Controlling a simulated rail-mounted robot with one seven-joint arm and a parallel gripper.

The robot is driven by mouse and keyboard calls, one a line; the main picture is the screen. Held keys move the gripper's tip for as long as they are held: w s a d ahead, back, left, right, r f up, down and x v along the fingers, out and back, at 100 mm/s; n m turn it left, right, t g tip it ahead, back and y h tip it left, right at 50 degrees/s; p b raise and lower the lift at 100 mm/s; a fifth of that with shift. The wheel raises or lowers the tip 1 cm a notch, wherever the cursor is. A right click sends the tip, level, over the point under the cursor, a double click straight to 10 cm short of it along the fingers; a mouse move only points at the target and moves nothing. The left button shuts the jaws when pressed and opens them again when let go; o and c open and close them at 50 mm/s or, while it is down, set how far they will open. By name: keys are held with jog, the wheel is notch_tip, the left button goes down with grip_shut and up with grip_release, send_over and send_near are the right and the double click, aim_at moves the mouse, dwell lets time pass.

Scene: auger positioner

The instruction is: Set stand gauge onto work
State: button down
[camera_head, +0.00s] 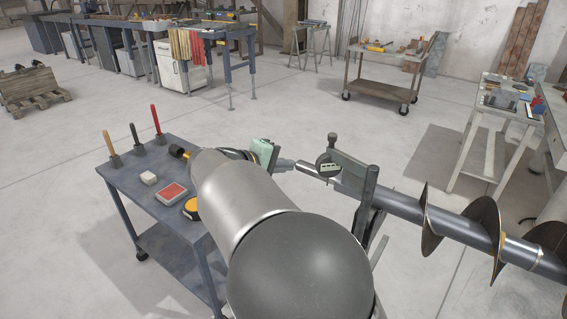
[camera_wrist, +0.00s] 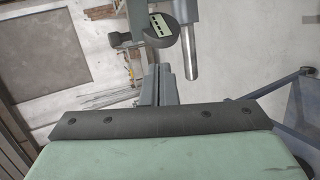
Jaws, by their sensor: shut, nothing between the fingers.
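The work is a long grey auger (camera_head: 405,207) with dark spiral flights, and its bare shaft end points toward my gripper. In the wrist view the shaft (camera_wrist: 191,55) is a smooth silver rod. The stand gauge (camera_head: 328,166) has a dark round dial with a pale display. It sits at the shaft near its bare end, and its dial (camera_wrist: 164,28) overlaps the shaft in the wrist view. I cannot tell exactly where its stand touches. My gripper (camera_head: 290,164) is shut and empty just left of the gauge. Its closed fingers (camera_wrist: 165,84) appear below the dial and beside the shaft.
A dark upright support (camera_head: 368,205) stands at the shaft near the gauge. A blue-grey cart (camera_head: 135,182) at left holds several handled tools, a red-topped box (camera_head: 172,193) and a yellow-black round item (camera_head: 191,208). My arm covers its right side. Benches stand farther back.

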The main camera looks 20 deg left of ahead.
aim_at(319, 163)
jog(key=p+x, duration=0.2)
jog(key=x, duration=0.8)
jog(key=shift+w+d+f, duration=0.1)
jog(key=shift+w+f, duration=0.05)
jog(key=shift+w, duration=0.05)
jog(key=shift+w, duration=0.15)
